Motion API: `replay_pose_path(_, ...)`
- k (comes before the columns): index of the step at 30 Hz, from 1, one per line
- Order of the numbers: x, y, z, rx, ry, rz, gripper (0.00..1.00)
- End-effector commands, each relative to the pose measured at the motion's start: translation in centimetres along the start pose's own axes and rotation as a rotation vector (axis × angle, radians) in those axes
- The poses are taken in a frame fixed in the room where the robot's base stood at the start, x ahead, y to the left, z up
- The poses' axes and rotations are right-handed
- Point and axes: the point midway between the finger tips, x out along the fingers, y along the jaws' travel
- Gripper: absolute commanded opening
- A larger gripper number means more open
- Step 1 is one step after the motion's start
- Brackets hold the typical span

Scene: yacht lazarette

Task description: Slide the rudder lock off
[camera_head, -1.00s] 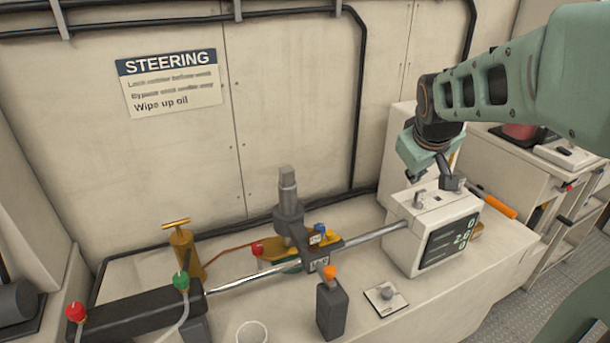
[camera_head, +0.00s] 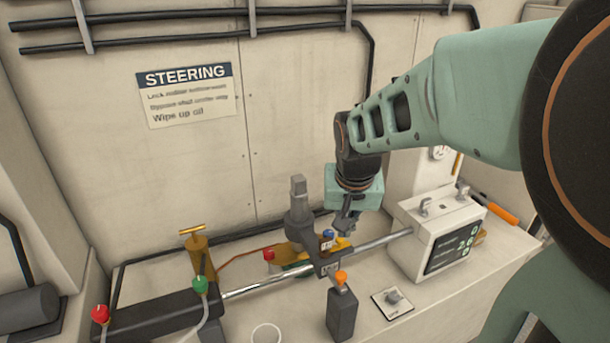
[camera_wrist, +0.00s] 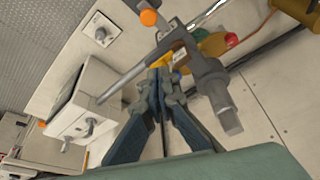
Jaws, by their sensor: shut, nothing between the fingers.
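A dark grey tiller arm (camera_head: 325,262) reaches forward from an upright grey post (camera_head: 298,208) and meets a shiny ram rod (camera_head: 263,284). A small labelled part with a blue knob (camera_head: 328,236) and a yellow piece (camera_head: 342,244) sit beside the arm. I cannot tell for sure which part is the rudder lock. My gripper (camera_head: 346,229) is shut and empty, pointing down just right of the post, close to the yellow piece. In the wrist view, its fingertips (camera_wrist: 160,80) are together near the yellow piece (camera_wrist: 181,64); I cannot tell whether they touch.
A white box with a display (camera_head: 437,235) stands right of the gripper. A brass pump (camera_head: 198,258) and red and green knobs are left. The bench's front right is clear.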

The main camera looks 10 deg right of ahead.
Motion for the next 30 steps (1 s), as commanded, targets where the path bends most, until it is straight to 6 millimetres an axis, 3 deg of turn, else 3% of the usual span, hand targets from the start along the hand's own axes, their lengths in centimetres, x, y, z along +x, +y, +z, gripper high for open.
replay_pose_path(5, 1.6, 0.0, 0.1, -0.001, -0.004, 0.001, 0.0)
replay_pose_path(20, 10.3, 0.1, 0.2, -0.001, -0.003, 0.002, 0.0)
replay_pose_path(24, 9.3, 0.0, 2.2, -0.003, 0.001, -0.001, 0.0)
replay_pose_path(30, 9.1, 0.0, 3.6, -0.002, 0.001, 0.001, 0.0)
